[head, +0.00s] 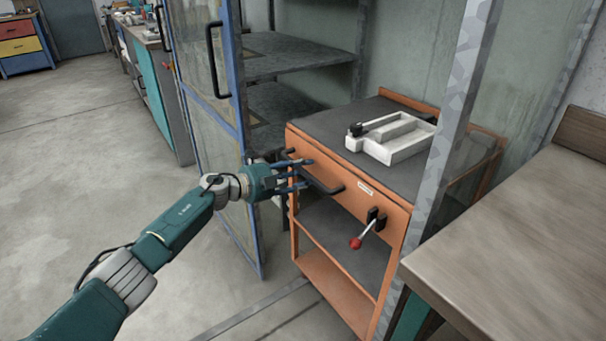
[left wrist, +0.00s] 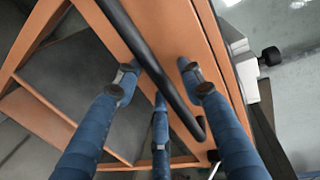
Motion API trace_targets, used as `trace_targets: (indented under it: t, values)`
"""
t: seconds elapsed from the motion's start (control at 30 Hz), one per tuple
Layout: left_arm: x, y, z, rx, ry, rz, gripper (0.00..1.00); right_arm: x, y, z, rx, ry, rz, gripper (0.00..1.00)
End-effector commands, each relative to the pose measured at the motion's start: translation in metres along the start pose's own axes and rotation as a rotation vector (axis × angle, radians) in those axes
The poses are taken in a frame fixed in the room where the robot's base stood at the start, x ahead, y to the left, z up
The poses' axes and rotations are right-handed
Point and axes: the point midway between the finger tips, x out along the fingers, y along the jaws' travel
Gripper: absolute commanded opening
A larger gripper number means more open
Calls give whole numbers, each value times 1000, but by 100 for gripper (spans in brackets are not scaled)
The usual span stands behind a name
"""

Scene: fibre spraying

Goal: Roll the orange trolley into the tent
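The orange trolley (head: 352,182) stands in the opening of the tent (head: 405,65), its far end inside and its right side partly hidden by a metal post. I cannot tell whether its front is fully past the opening. A black bar handle (head: 327,186) is on its front, with a red-knobbed lever to the right. My left gripper (head: 300,178) is at the handle's left part. In the left wrist view its blue fingers (left wrist: 162,85) are spread, with the handle (left wrist: 152,62) running between them; contact is unclear. My right gripper is not in view.
A white tray (head: 392,138) lies on the trolley top. The blue-framed tent door (head: 212,92) stands open at the trolley's left. A metal post (head: 455,125) and a wooden-topped bench (head: 520,240) are close on the right. The floor at left (head: 90,165) is clear.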

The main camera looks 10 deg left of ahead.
Motion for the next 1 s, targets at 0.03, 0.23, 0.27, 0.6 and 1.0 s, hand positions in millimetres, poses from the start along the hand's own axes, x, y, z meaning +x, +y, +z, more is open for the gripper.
trace_targets:
  t: [0.03, 0.23, 0.27, 0.6, 1.0]
  values:
    - [0, 0, 0, 0, 1, 0, 38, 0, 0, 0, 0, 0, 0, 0]
    - [-2, 1, 0, 1, 1, 1, 38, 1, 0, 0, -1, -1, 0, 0]
    - [-4, 1, 0, 1, 0, 2, 38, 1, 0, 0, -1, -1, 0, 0]
    - [-60, 3, 1, 3, -1, 5, 38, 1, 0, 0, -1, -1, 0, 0]
    - [-118, 1, 0, -1, 0, 1, 38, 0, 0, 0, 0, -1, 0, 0]
